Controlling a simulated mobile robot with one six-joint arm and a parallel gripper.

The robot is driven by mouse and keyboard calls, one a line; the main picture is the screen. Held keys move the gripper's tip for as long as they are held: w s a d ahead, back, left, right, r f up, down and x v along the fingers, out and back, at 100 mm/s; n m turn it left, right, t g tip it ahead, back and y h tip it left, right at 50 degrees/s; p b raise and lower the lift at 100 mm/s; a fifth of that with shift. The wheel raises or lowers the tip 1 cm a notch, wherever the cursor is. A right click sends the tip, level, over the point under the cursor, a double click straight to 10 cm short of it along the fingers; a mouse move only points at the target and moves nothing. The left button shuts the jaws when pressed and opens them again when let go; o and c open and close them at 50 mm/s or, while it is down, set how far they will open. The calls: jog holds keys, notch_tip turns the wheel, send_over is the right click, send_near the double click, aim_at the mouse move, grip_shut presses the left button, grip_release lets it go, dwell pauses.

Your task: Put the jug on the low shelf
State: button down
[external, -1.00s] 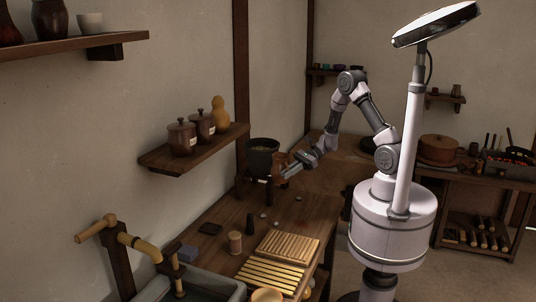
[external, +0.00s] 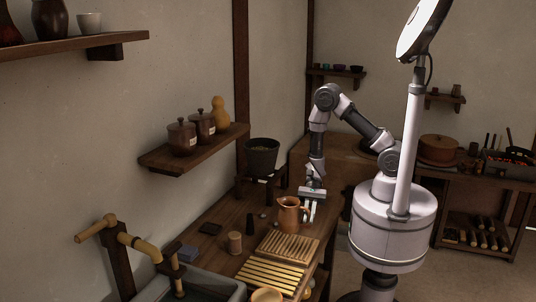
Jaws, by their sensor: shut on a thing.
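The reddish-brown jug (external: 289,217) is upright, over or on the wooden worktable beside the ribbed board; I cannot tell whether its base touches the table. My gripper (external: 313,210) points down at the jug's right side and is shut on it, by the handle as far as I can see. The lower wall shelf (external: 160,159) is to the left of the jug and higher than the table. It bears two dark lidded jars (external: 182,139) and a yellow gourd (external: 219,116), with some bare board at its left front end.
A dark pot (external: 262,157) stands on a small stand behind the jug. A ribbed board (external: 287,247), a slatted rack (external: 268,276), a wooden cup (external: 234,242) and small items crowd the table. A higher shelf (external: 80,46) holds vessels at top left.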

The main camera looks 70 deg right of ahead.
notch_tip(320, 180, down, 7)
jog(key=shift+w+b, duration=0.1)
jog(key=shift+b, duration=1.15)
jog(key=shift+f, duration=0.2)
jog(key=c, duration=1.5)
grip_release()
jog(key=shift+r, duration=0.15)
